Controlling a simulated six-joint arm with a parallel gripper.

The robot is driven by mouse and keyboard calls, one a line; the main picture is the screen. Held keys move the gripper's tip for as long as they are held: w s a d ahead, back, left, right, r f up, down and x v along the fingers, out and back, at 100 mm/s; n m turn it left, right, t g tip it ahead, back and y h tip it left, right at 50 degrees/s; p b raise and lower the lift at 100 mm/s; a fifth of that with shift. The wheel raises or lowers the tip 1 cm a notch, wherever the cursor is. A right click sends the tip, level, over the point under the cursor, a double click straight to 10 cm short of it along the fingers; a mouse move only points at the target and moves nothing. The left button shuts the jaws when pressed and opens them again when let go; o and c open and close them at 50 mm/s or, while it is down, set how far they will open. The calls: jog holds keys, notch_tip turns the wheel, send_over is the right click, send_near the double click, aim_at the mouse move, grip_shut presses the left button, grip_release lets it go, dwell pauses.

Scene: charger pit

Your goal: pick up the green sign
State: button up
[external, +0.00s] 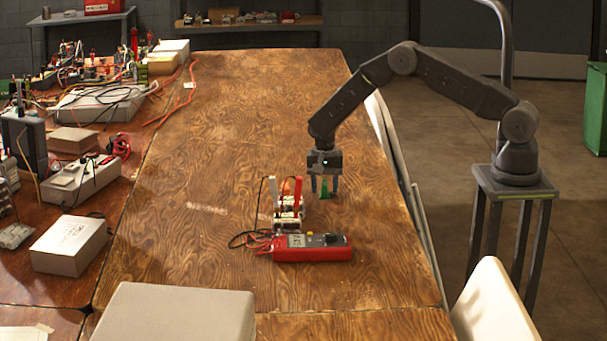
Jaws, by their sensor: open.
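A small green sign (324,188) stands on the wooden table, right of the middle. My gripper (324,190) points straight down over it, with its two fingers apart, one on each side of the sign. The fingertips are low, close to the table top. I cannot tell whether a finger touches the sign.
Electronics boxes (70,245) fill the left table. The table's far middle (240,100) is clear.

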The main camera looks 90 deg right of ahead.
jog(key=shift+f, duration=0.25)
jog(key=shift+c, duration=0.5)
jog(key=c, duration=0.6)
